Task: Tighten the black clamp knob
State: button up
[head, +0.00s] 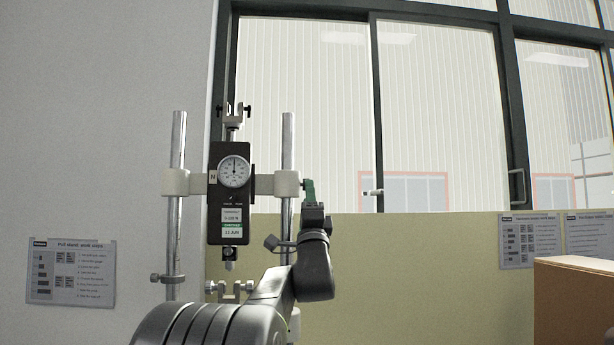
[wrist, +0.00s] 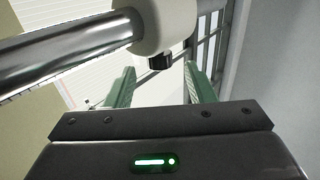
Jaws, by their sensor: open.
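The black clamp knob (wrist: 160,62) sticks out of the white clamp collar (wrist: 168,22) on the steel post (wrist: 65,50) in the wrist view. In the head view this collar (head: 287,183) is at the right end of the crossbar; the knob is mostly hidden there by my fingers. My gripper (wrist: 159,74) is open, with green fingers apart on the left and right of the knob in the picture. Whether the knob lies fully between the fingertips I cannot tell; no contact shows. In the head view my gripper (head: 309,190) is just right of the collar.
A black force gauge (head: 230,205) with a round dial hangs on the crossbar between two posts. A brown box (head: 572,300) is at the right. Windows are behind.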

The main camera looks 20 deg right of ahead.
jog(key=p+x, duration=0.1)
jog(key=x, duration=0.4)
jog(key=shift+p, duration=0.4)
jog(key=c, duration=1)
